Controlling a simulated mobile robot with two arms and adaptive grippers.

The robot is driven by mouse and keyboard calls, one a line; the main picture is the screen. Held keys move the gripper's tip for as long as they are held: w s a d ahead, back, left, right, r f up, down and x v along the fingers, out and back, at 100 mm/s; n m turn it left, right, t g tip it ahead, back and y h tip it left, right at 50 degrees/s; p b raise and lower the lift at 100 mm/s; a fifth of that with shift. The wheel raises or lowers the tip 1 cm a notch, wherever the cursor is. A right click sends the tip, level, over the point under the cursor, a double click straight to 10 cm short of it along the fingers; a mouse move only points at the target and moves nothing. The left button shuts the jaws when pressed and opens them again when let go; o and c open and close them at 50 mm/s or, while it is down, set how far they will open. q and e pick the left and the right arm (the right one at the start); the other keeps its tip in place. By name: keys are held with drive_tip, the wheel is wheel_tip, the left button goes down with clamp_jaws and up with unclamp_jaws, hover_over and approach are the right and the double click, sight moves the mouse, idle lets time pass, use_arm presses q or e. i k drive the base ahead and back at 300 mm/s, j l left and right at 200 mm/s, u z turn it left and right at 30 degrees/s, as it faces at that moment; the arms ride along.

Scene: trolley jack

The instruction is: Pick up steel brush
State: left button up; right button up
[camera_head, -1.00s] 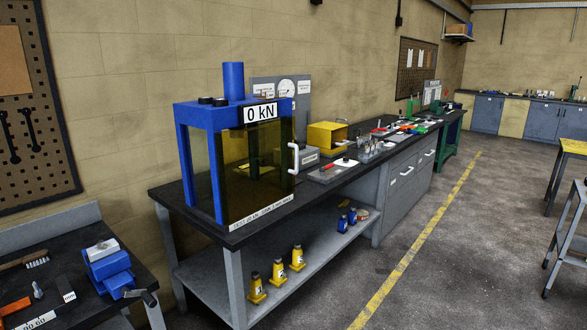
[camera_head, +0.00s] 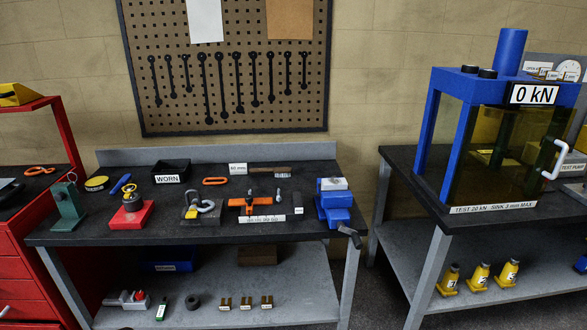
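The steel brush (camera_head: 268,170) lies on the dark workbench top (camera_head: 220,236) near its back edge. It has a brown handle, and its pale bristles show at the right end. A small white label stands just left of it. The blue vise stands to its right, at the bench's right end. Neither of my grippers is in view.
The blue vise (camera_head: 335,206), an orange tool (camera_head: 248,205), a shackle fixture (camera_head: 205,206), a red block (camera_head: 131,214) and a black bin (camera_head: 170,172) crowd the bench. A blue press (camera_head: 431,130) stands right, a red cabinet (camera_head: 30,235) left. Floor shows between the benches.

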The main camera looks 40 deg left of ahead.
sight(278, 171)
drive_tip(key=u, duration=1.55)
drive_tip(key=i+u, duration=0.2)
drive_tip(key=u, duration=0.25)
